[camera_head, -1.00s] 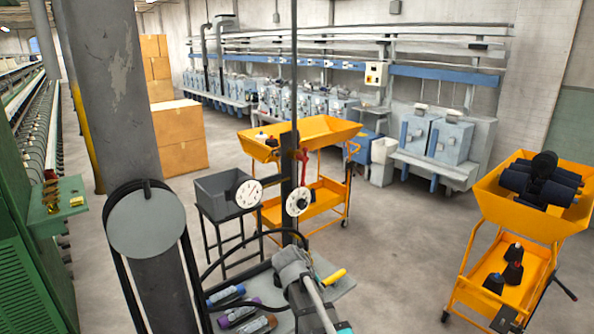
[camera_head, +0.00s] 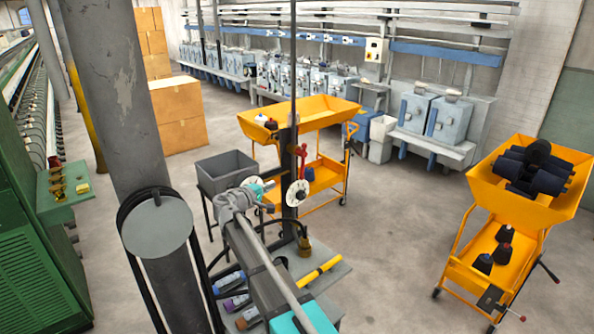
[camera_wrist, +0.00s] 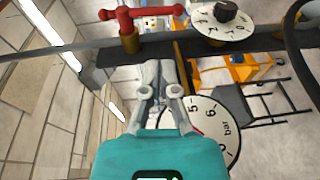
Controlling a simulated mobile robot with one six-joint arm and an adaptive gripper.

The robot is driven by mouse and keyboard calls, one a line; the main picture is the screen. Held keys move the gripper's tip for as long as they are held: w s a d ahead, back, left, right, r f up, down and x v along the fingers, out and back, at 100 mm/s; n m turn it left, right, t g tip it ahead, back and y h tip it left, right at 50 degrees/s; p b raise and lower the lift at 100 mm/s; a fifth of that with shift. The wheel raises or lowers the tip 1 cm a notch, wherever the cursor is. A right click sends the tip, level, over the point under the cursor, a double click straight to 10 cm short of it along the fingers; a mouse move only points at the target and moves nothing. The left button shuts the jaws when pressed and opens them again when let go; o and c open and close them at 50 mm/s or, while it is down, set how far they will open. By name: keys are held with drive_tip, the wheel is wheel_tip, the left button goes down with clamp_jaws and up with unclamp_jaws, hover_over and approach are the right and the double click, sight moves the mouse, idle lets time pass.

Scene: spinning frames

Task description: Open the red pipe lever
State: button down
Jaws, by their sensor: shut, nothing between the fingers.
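The red pipe lever (camera_head: 303,155) is on a dark upright post in the head view. In the wrist view the red lever (camera_wrist: 126,18) shows at the top, left of centre, with its bar lying across the picture over a brass fitting (camera_wrist: 129,42). My gripper (camera_wrist: 158,66) is shut and empty, its fingertips apart from the lever and below it in that picture. In the head view my gripper (camera_head: 268,185) is left of the post and lower than the lever, and its fingertips are hard to make out.
A white dial with a black knob (camera_wrist: 224,18) sits right of the lever in the wrist view, and a pressure gauge (camera_wrist: 216,132) is close beside my gripper. A bench (camera_head: 332,272) with a yellow-handled tool (camera_head: 318,271) stands below. An orange cart (camera_head: 337,112) is behind the post.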

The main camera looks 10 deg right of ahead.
sight(302, 172)
drive_tip(key=shift+w+d, duration=0.1)
drive_tip(key=shift+d, duration=0.05)
drive_tip(key=b+x, duration=0.1)
drive_tip(key=x, duration=1.2)
drive_tip(key=shift+w+d, duration=0.2)
drive_tip(key=shift+d, duration=0.15)
drive_tip(key=shift+f, duration=0.1)
drive_tip(key=shift+w+d+b, duration=0.25)
drive_tip(key=shift+d+b, duration=0.05)
drive_tip(key=shift+d, duration=0.3)
drive_tip(key=shift+s+a, duration=0.1)
drive_tip(key=shift+s+a+f, duration=0.2)
drive_tip(key=shift+s+a, duration=0.05)
drive_tip(key=shift+a, duration=0.05)
drive_tip(key=f+v, duration=0.1)
drive_tip(key=v, duration=1.2)
drive_tip(key=shift+a, duration=0.35)
